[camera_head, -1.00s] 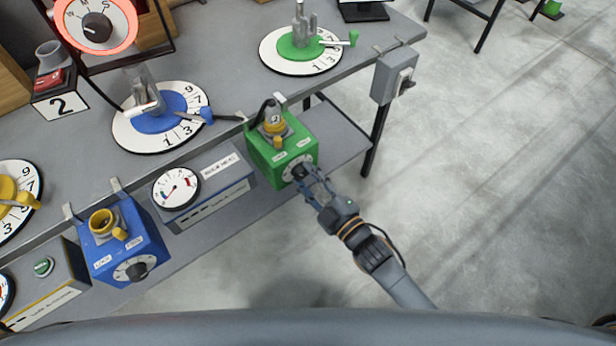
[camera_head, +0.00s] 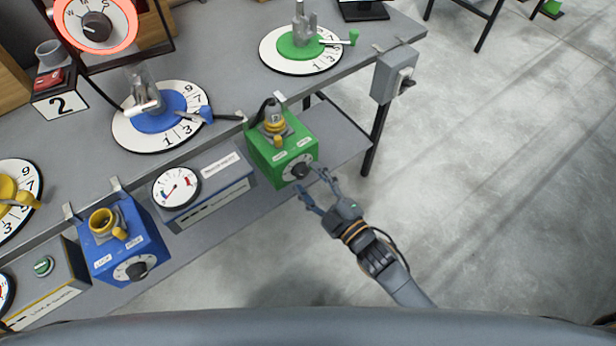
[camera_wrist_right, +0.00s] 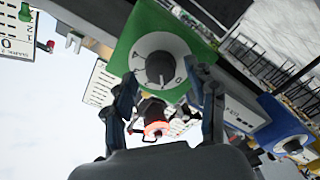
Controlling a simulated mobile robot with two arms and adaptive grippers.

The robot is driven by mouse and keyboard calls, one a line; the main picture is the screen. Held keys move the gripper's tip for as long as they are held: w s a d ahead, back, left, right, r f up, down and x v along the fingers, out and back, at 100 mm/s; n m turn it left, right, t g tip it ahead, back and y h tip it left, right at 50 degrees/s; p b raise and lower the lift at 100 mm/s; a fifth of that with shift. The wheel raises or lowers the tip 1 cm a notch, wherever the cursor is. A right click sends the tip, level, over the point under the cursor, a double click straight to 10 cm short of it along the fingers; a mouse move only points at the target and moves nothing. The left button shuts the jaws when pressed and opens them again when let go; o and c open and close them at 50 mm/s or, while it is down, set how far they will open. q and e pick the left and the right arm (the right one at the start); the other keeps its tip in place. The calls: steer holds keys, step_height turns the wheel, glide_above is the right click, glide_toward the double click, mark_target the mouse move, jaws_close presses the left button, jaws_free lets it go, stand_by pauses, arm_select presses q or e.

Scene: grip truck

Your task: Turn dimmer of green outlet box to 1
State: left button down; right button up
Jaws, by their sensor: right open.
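The green outlet box (camera_head: 280,150) hangs at the front edge of the bench, with a yellow-collared socket on top holding a plug. Its black dimmer knob (camera_head: 301,170) sits on a white round dial on the front face. The dial also shows in the right wrist view (camera_wrist_right: 159,66), where its markings are too small to read surely. My right gripper (camera_head: 313,184) is open just in front of the dial, its fingers apart and clear of the knob. In the right wrist view the two fingers (camera_wrist_right: 163,95) stand on either side below the knob. My left gripper is not in view.
A blue outlet box (camera_head: 124,250) with a similar knob hangs to the left. A meter box (camera_head: 205,190) stands between the two boxes. A grey switch box (camera_head: 393,76) is on the bench's right end. The floor at right is clear.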

steer(key=v, duration=1.1)
steer(key=shift+f, duration=0.1)
steer(key=s+d+f+m+g+h, duration=0.1)
steer(key=d+f+m+g+h, duration=0.2)
steer(key=f, duration=0.6)
steer(key=s+d+f+m+h+p, duration=0.15)
steer(key=d+f, duration=0.25)
steer(key=f, duration=0.4)
steer(key=s+d+f+m+g+h, duration=0.2)
steer(key=d+f+m+h, duration=0.15)
steer(key=f, duration=0.55)
steer(key=s+d+f+m+g+h, duration=0.1)
steer(key=s+d+f+m+g, duration=0.1)
steer(key=s+f, duration=0.6)
steer(key=s+d+f+m+g+h, duration=0.1)
steer(key=s+d+f+m+g, duration=0.2)
steer(key=s, duration=1.3)
step_height(320, 180, down, 5)
steer(key=m+g, duration=0.1)
steer(key=g, duration=0.2)
steer(key=shift+s+d+m+g+h, duration=0.2)
steer(key=shift+m+g+h, duration=0.1)
steer(key=shift+m, duration=0.1)
steer(key=shift+f, duration=0.1)
